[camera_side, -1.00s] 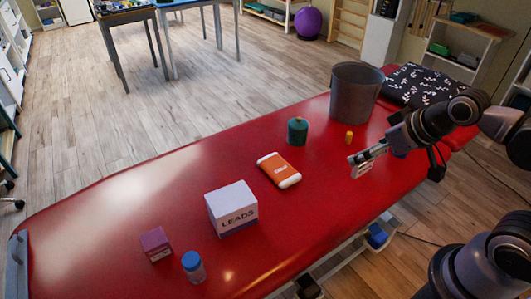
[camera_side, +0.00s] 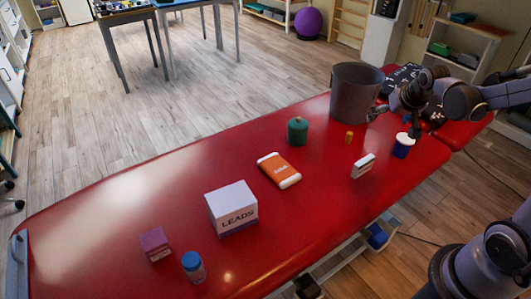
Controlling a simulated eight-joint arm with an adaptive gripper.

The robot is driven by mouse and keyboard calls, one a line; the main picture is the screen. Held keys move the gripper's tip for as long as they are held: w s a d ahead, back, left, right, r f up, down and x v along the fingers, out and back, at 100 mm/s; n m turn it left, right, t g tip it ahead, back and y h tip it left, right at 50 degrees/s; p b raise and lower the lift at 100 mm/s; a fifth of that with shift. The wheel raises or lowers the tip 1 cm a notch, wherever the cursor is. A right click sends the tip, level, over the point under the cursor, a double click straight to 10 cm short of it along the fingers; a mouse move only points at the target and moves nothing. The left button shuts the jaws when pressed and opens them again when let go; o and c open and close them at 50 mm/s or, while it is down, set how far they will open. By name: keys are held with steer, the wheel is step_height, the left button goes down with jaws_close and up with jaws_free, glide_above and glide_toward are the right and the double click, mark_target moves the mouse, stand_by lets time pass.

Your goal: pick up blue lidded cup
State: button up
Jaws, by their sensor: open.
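The blue cup with a white lid (camera_side: 402,148) stands upright on the red treatment table (camera_side: 310,200), towards its right end. My gripper (camera_side: 394,121) is open above the cup and slightly to its left in the picture. One finger points left near the grey bin, and the other hangs down close to the cup's lid. I cannot tell whether that finger touches the cup. Nothing shows between the fingers.
A grey bin (camera_side: 354,92) stands behind my gripper, with a dark patterned cushion (camera_side: 397,78) beside it.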

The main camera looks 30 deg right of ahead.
steer(key=d+f+m+g+h, duration=0.1)
steer(key=d+f+m, duration=0.3)
steer(key=d, duration=0.6)
steer(key=g, duration=0.1)
glide_toward(406, 139)
steer(key=shift+h, duration=0.3)
steer(key=shift+s+x, duration=0.15)
steer(key=shift+x, duration=1.3)
steer(key=shift+s+x, duration=0.1)
steer(key=shift+x, duration=1.35)
steer(key=shift+w+a+x, duration=0.15)
steer(key=shift+x, duration=1.25)
steer(key=shift+w+a+x, duration=0.1)
steer(key=shift+a+x, duration=0.05)
steer(key=shift+x, duration=1.2)
steer(key=c, duration=1.4)
